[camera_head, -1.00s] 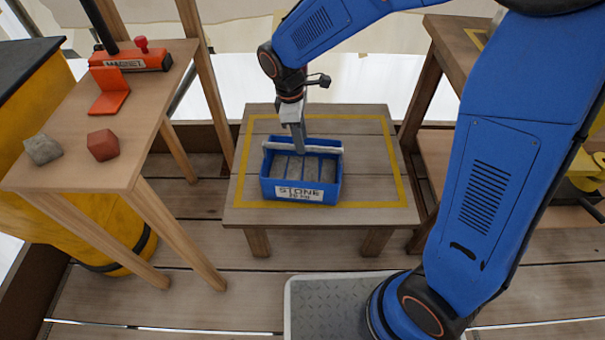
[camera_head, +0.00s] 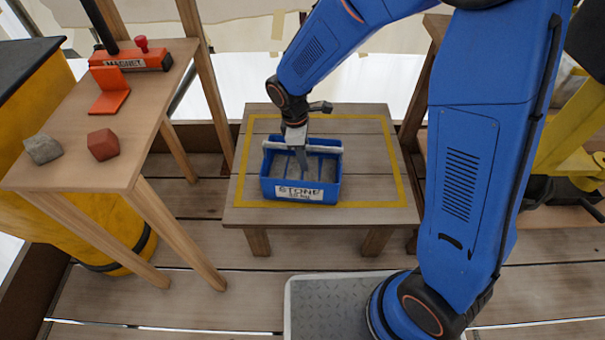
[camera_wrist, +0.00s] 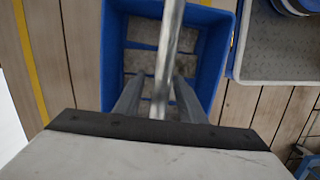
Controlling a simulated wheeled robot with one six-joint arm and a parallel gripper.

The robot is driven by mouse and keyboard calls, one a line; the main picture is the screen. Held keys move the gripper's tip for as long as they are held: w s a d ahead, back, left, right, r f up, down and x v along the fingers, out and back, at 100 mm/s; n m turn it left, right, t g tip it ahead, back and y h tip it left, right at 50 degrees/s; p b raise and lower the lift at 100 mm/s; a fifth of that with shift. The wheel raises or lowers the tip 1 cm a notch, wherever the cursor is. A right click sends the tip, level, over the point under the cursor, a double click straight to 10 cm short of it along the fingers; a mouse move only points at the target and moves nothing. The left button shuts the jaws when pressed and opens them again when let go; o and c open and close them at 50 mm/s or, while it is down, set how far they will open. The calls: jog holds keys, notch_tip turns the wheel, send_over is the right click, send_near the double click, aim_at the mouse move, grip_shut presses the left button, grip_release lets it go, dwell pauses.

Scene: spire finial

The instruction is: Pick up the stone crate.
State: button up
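The blue stone crate (camera_head: 268,187) stands on the middle table, its white STONE label facing me. A pale grey handle bar (camera_head: 327,149) spans its top; the bar also shows in the wrist view (camera_wrist: 168,45). The fingertips are partly hidden by the bar. Grey slabs lie in the crate.
The table (camera_head: 245,216) has a yellow outline around the crate, with clear wood on all sides. A side table (camera_head: 75,150) at left holds a grey stone, a reddish stone and an orange magnet stand. Another wooden bench stands at right.

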grip_shut()
dwell(1.3)
